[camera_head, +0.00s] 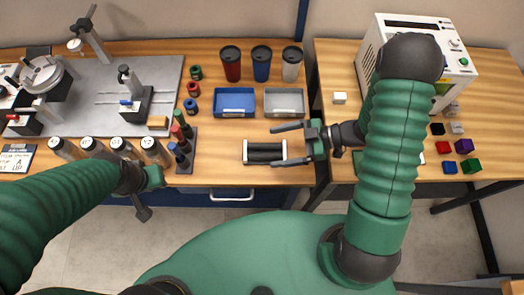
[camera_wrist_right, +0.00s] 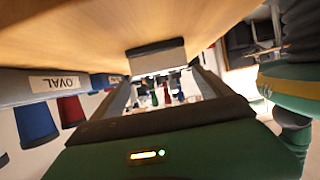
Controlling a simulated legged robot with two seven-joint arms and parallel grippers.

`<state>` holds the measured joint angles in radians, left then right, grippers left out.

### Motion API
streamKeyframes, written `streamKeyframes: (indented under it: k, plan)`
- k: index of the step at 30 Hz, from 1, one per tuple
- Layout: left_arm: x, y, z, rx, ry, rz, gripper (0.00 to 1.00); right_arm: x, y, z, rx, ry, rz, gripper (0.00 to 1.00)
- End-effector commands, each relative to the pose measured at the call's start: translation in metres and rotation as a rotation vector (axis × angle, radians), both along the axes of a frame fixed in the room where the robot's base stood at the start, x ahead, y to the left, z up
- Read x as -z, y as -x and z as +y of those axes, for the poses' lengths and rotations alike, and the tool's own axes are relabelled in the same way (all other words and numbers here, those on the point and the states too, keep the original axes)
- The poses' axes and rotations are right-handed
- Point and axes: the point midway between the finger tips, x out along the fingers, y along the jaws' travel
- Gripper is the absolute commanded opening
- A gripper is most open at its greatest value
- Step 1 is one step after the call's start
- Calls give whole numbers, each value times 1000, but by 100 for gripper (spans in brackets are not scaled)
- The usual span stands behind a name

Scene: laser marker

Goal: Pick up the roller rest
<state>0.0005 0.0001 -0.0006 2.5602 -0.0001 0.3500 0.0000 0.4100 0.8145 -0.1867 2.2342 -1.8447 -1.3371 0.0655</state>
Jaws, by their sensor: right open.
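The roller rest (camera_head: 265,152), dark rollers between white end plates, lies on the wooden table near its front edge. My right gripper (camera_head: 273,147) is open, coming from the right, with its two fingers apart on the far and near sides of the rest's right end. In the right wrist view, which is turned over, the rest's pale end plate and dark roller (camera_wrist_right: 155,55) show ahead, between the finger ends. Contact cannot be told. My left gripper (camera_head: 145,195) hangs low at the table's front edge, away from the rest; its jaws do not show clearly.
A blue tray (camera_head: 235,116) and a grey tray (camera_head: 284,115) lie behind the rest, with tumblers (camera_head: 261,77) beyond. A rack of coloured handles (camera_head: 180,166) stands to the left. Several coloured blocks (camera_head: 464,146) are on the right table. Bare table lies around the rest.

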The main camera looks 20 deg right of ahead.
Motion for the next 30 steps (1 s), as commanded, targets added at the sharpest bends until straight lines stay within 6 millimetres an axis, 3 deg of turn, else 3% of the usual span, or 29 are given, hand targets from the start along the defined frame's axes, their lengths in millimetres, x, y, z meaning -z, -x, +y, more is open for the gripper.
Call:
streamKeyframes:
  k: [12, 18, 30]
  plan:
    - [7, 0, 0, 1, 0, -1, 22, 26, -9, 53, -2, 0, 1, 89]
    - [7, 0, 0, 1, 0, 0, 22, 26, -10, 52, 1, 1, 0, 89]
    - [7, 0, 0, 1, 0, 0, 22, 25, -10, 51, 2, 0, -1, 37]
